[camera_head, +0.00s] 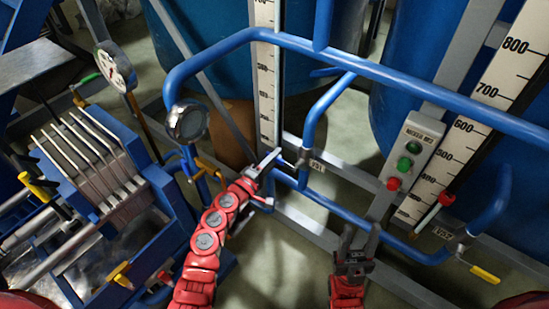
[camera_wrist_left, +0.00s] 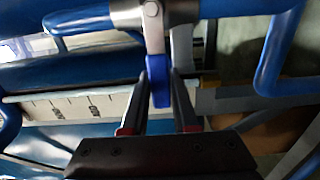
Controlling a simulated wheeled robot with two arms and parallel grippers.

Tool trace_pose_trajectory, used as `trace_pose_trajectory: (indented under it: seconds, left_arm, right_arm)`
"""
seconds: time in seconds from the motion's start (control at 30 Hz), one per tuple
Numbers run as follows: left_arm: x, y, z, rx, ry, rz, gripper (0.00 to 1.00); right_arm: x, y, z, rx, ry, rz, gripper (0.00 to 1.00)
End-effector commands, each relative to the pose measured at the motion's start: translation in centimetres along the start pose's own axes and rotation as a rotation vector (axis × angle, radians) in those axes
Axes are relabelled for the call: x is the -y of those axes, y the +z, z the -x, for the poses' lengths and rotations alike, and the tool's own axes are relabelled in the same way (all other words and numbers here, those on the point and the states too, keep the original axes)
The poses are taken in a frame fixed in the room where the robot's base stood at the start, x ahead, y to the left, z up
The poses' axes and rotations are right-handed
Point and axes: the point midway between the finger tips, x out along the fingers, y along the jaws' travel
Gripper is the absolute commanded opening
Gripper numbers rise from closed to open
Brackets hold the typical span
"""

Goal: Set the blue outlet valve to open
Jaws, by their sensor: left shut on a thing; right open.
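The blue outlet valve's lever (camera_wrist_left: 160,88) sits between the fingers of my left gripper (camera_head: 268,162). In the left wrist view the lever hangs from a silver valve body (camera_wrist_left: 150,14) on a blue pipe, in line with the fingers. My left gripper is shut on the lever. In the head view the gripper mostly hides the lever, beside a small valve tag (camera_head: 317,165) on the blue pipework. My right gripper (camera_head: 357,236) is open and empty, lower and to the right, apart from the valve.
Blue pipes (camera_head: 400,72) cross in front of large blue tanks (camera_head: 215,50). A round gauge (camera_head: 187,122) stands left of my left gripper.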

Motion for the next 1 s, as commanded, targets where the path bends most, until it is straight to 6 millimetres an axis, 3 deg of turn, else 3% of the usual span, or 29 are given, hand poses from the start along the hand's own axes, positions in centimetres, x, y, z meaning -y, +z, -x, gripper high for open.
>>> trace_pose_trajectory:
  seconds: [0.37, 1.0]
  left_arm:
    - [-1.2, 0.1, 0.1, -0.001, 0.000, -0.194, 0.00]
    - [-4.9, 2.1, 0.0, -0.003, 0.001, -0.797, 0.00]
  right_arm:
    - [0.1, 0.2, 1.1, 0.000, 0.000, 0.000, 0.50]
    - [0.2, 0.8, 5.0, 0.000, 0.000, 0.000, 0.50]
